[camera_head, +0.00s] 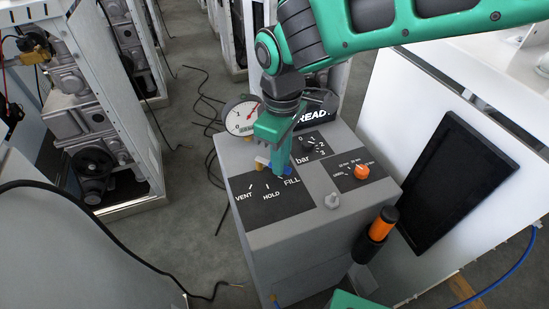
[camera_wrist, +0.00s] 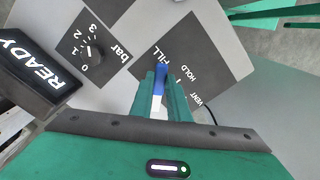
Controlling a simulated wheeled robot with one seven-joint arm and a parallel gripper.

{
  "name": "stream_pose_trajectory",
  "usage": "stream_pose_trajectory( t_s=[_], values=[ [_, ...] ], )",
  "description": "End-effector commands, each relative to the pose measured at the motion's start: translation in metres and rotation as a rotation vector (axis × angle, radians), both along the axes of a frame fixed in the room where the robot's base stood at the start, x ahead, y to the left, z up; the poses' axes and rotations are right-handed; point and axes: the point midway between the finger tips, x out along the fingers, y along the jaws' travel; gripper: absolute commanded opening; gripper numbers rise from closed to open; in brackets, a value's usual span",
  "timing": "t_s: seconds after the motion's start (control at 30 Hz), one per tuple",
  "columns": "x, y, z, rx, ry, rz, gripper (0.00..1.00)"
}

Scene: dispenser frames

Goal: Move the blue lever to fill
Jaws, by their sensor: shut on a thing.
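The blue lever (camera_wrist: 159,77) is between my gripper's fingers in the wrist view, with a white part below the blue. Its blue end shows close to the FILL label (camera_wrist: 157,56). In the head view my gripper (camera_head: 279,167) is down at the panel marked VENT, HOLD and FILL (camera_head: 263,208), by the FILL side. It is shut on the lever.
A round gauge (camera_head: 243,117) and READY display (camera_wrist: 38,75) stand behind. An orange-black handle (camera_head: 380,228) is at the cabinet's right front.

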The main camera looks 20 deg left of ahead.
Motion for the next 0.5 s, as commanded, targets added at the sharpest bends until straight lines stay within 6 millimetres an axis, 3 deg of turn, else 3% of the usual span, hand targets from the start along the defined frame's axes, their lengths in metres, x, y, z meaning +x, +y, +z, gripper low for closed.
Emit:
stream_pose_trajectory(
  t_s=[0.4,0.43,0.5],
  values=[
    [0.004,-0.0061,-0.0013,-0.005,0.001,-0.002,0.0],
    [0.0041,-0.0062,-0.0014,-0.005,0.001,-0.002,0.18],
    [0.0044,-0.0062,-0.0013,-0.004,0.001,-0.003,0.34]
  ],
)
